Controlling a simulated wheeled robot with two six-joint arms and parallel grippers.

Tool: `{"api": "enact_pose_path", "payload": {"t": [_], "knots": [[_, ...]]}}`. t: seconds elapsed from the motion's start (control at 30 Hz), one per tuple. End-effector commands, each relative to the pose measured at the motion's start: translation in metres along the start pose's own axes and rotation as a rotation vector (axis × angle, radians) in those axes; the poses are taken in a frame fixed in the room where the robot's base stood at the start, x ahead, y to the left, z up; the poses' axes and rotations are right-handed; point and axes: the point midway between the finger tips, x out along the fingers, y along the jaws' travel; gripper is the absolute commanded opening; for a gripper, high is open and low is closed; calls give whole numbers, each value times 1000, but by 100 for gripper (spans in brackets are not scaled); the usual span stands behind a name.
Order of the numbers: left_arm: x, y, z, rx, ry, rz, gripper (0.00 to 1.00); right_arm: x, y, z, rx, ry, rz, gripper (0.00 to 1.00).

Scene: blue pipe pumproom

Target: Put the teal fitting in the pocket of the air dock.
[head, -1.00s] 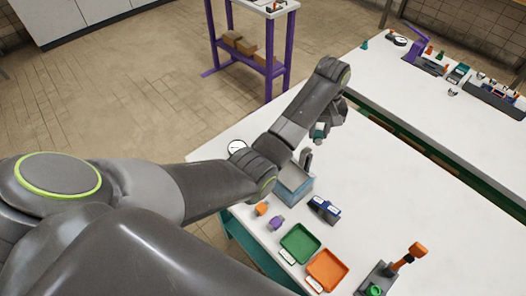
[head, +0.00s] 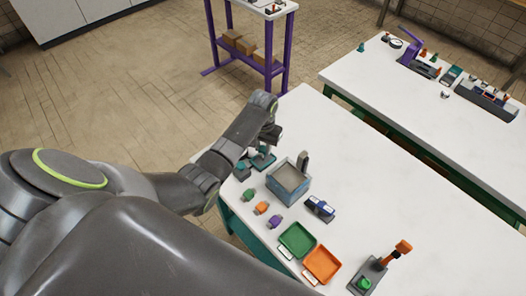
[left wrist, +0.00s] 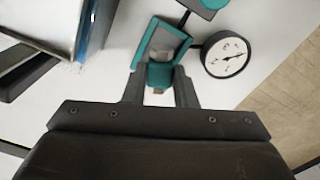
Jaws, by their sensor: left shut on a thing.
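My left gripper (head: 270,134) is at the far left end of the near table. In the left wrist view its fingertips (left wrist: 160,88) are shut on the teal fitting (left wrist: 159,75). Just beyond the fitting is an open teal rectangular frame (left wrist: 148,42), which looks like the pocket of the air dock. A round white gauge (left wrist: 227,55) is beside it on the right. In the head view the dock (head: 263,160) is partly hidden by my arm. I cannot tell whether the fitting touches the frame. My right gripper is not in view.
A blue-grey open bin (head: 287,180) stands close beside the dock. Orange (head: 262,207) and purple (head: 275,221) pieces, a dark blue device (head: 320,207), and green (head: 297,239) and orange (head: 321,263) trays lie nearer.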

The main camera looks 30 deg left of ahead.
Motion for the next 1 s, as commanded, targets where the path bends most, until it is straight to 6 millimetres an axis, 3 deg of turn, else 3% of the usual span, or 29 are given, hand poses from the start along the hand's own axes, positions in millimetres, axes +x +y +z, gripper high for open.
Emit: {"api": "enact_pose_path", "payload": {"t": [0.23, 0.67, 0.7, 0.87, 1.0], "knots": [[30, 0, 0, 0, -2, -1, 0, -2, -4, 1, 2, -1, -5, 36], [36, 0, 0, 0, 0, -1, 0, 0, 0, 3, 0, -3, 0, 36], [36, 0, 0, 0, -1, -1, 28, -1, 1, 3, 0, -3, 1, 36], [36, 0, 1, 0, -1, 0, 47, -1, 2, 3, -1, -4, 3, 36], [36, 0, 1, -1, -1, 0, 47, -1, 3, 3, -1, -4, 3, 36]]}}
